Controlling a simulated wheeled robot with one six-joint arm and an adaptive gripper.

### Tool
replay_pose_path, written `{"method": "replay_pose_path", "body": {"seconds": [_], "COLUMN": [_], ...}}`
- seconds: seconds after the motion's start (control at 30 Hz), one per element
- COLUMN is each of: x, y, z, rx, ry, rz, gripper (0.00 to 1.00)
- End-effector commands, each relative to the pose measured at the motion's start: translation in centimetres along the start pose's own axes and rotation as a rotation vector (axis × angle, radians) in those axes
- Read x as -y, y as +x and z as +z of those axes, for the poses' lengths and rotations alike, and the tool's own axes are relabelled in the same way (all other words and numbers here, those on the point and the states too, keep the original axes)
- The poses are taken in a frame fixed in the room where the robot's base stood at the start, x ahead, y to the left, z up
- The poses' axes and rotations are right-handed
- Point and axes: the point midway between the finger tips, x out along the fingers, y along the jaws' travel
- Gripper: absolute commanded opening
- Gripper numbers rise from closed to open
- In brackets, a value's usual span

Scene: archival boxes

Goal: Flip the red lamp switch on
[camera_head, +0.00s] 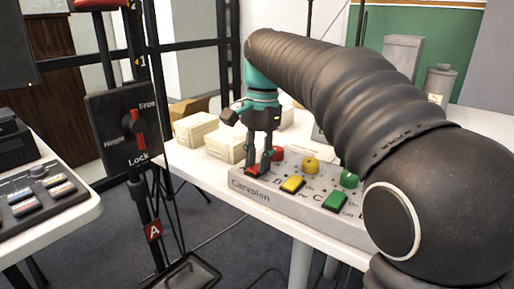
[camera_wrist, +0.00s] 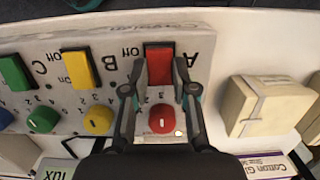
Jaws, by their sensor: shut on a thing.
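The red lamp switch (camera_head: 255,170) is on the left end of the grey control box (camera_head: 238,184). I cannot tell which way the switch is tipped.
Yellow (camera_head: 292,185) and green (camera_head: 335,201) switches, with matching knobs behind, sit to the right on the box. Cream boxes (camera_head: 225,145) stand on the white table close to my gripper. A lamp stand with a Free/Lock panel (camera_head: 112,128) is at the left.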

Motion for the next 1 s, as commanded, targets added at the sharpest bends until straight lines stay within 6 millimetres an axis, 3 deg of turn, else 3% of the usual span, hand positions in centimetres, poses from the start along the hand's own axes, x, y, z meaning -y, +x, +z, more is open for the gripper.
{"method": "replay_pose_path", "body": {"seconds": [0.47,0.5,0.6,1.0], "x": [-0.01,-0.01,-0.01,0.05], "y": [0.08,0.09,0.08,-0.64], "z": [-0.12,-0.12,-0.12,-0.18], "rx": [0.039,0.039,0.039,0.037], "ry": [0.0,0.001,0.001,0.0], "rz": [0.0,0.0,0.0,-0.002], "gripper": [0.0,0.32,0.52,0.52]}}
